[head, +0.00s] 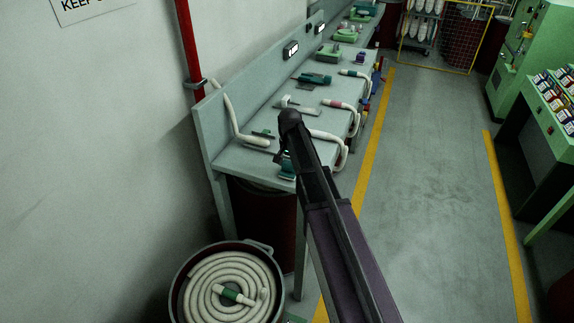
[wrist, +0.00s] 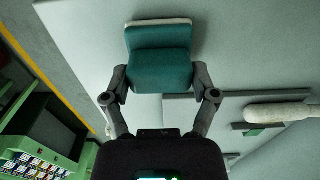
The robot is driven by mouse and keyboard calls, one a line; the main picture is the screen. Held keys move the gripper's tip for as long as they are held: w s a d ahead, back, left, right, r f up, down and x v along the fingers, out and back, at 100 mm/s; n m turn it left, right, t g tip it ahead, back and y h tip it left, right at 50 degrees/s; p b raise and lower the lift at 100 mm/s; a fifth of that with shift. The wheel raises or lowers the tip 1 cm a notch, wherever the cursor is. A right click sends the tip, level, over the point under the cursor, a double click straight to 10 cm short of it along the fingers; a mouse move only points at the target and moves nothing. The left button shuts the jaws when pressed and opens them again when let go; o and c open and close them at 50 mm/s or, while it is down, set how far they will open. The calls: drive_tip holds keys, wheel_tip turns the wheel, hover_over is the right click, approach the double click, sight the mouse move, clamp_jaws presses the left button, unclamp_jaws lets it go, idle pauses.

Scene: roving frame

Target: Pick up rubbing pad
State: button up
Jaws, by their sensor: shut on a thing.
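The rubbing pad is a teal block with a pale strip along its far edge, shown in the wrist view (wrist: 160,68). My gripper (wrist: 160,84) is shut on its near part, one finger on each side. In the head view, my gripper (head: 284,158) is at the near end of the grey workbench (head: 240,160), mostly hidden by my arm. A bit of teal shows there beside the arm. I cannot tell whether the pad touches the bench top.
A white hose with a handle (head: 255,141) lies left of my gripper. Several tools and another teal item (head: 314,79) lie farther along the bench. A bin with a coiled hose (head: 228,294) stands below left. The aisle floor (head: 430,180) on the right is clear.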

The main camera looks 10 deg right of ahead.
sight(290, 163)
drive_tip(key=shift+r+p, duration=1.3)
drive_tip(key=shift+r, duration=0.2)
drive_tip(key=shift+s+r+p, duration=0.2)
drive_tip(key=shift+r+p, duration=0.1)
drive_tip(key=s+a, duration=0.3)
drive_tip(key=s, duration=1.2)
drive_tip(key=shift+s+r+p, duration=0.2)
drive_tip(key=shift+r+p, duration=0.25)
drive_tip(key=o, duration=0.5)
drive_tip(key=shift+c, duration=1.6)
drive_tip(key=shift+f+b, duration=1.3)
